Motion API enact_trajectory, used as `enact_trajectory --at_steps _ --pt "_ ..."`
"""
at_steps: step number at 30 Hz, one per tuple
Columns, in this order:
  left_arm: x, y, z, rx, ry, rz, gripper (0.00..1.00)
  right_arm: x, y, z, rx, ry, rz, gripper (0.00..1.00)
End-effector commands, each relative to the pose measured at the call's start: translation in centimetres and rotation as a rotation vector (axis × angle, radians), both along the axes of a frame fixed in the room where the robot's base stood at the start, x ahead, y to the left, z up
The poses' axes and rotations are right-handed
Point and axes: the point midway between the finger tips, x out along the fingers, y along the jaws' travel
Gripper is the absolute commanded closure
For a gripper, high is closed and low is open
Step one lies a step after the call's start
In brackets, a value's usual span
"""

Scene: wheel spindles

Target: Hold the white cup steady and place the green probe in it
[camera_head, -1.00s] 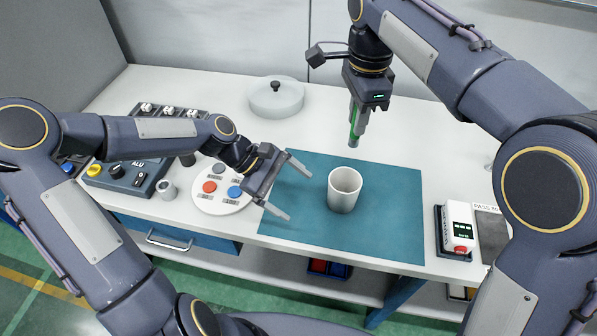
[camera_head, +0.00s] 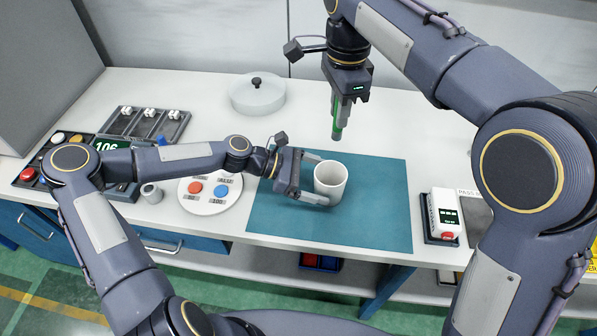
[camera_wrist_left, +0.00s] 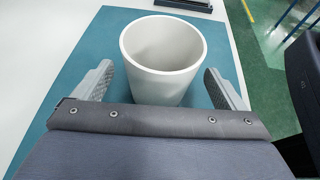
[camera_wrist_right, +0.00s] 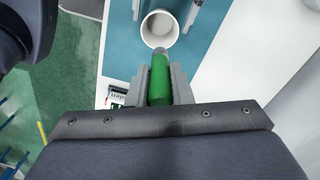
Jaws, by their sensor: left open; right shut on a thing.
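The white cup (camera_head: 330,184) stands upright on the teal mat (camera_head: 375,215). My left gripper (camera_head: 318,178) is open, with its fingers on either side of the cup. In the left wrist view the cup (camera_wrist_left: 163,65) is between the fingertips, with gaps showing to both fingers. My right gripper (camera_head: 341,108) is shut on the green probe (camera_head: 338,128), held tip down above and behind the cup. In the right wrist view the probe (camera_wrist_right: 159,78) points toward the cup (camera_wrist_right: 159,29), whose inside looks empty.
A round lidded dish (camera_head: 257,95) stands at the back. A white plate with coloured buttons (camera_head: 208,192) and a small grey cup (camera_head: 152,194) are at left. A white device with a red button (camera_head: 442,215) is at right. The mat's right side is clear.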

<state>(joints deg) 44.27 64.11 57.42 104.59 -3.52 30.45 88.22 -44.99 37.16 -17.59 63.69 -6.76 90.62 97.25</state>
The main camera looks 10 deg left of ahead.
Motion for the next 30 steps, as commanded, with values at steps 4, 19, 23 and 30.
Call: enact_trajectory --at_steps 4,19,23,30 --pt "0.1 -1.9 -0.8 -0.001 0.001 -0.003 0.08 0.0 0.0 0.0 0.0 0.0 0.0 1.0" --pt "0.2 -3.0 -1.3 0.001 0.0 0.0 0.12 0.0 0.0 0.0 0.0 0.0 0.0 1.0" --pt "0.2 -3.0 -1.3 0.001 0.0 0.0 0.29 0.0 0.0 0.0 0.0 0.0 0.0 1.0" --pt "0.2 -3.0 -1.3 0.001 0.0 0.0 0.55 0.0 0.0 0.0 0.0 0.0 0.0 1.0"
